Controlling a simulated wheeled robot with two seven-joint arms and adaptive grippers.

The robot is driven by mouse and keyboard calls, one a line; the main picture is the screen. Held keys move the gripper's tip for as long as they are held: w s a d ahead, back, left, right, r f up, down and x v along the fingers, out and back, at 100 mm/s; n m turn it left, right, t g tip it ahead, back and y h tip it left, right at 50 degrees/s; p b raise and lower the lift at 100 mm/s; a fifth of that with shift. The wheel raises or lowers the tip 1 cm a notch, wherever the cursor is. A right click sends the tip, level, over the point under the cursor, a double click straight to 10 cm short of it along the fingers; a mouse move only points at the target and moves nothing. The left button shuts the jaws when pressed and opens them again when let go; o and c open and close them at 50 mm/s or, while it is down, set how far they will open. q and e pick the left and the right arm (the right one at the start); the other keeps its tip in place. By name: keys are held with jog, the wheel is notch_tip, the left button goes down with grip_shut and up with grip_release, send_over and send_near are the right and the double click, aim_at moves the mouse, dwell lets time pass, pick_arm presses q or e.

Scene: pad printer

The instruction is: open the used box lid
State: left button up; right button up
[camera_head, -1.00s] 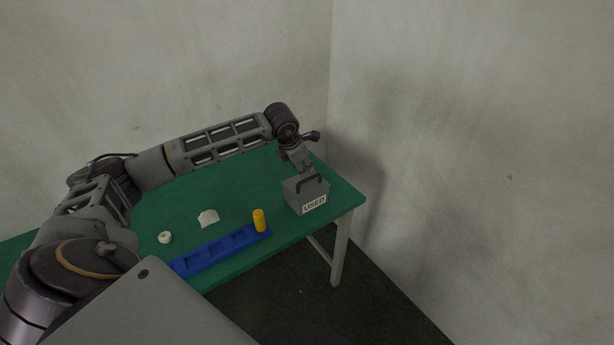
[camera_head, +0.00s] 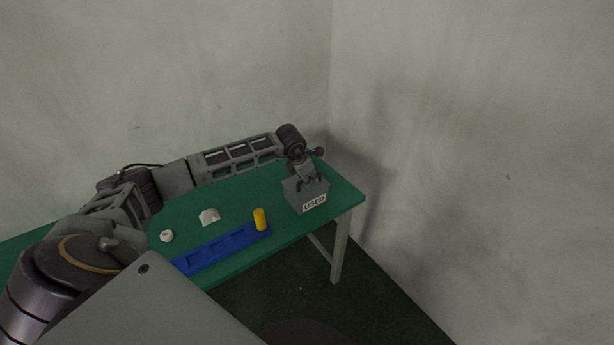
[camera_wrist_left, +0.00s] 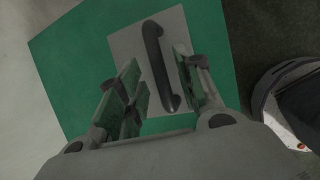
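The grey used box (camera_head: 307,198) stands at the right end of the green table, with a white "USED" label on its front. Its lid (camera_wrist_left: 128,46) looks shut in the left wrist view, and the dark lid handle (camera_wrist_left: 160,62) runs lengthwise between my fingers. My left gripper (camera_head: 306,183) is right above the box, pointing down at the handle. In the left wrist view the left gripper (camera_wrist_left: 155,88) is open, one finger on each side of the handle, with gaps visible. My right gripper is not in view.
The green table (camera_head: 180,211) carries a blue slotted tray (camera_head: 222,246), a yellow cylinder (camera_head: 260,219), a white rounded piece (camera_head: 209,216) and a small white ring (camera_head: 166,236). Walls stand behind and to the right. The box sits close to the table's right edge.

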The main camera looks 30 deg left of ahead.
pick_arm(q)
grip_shut()
dwell(0.4)
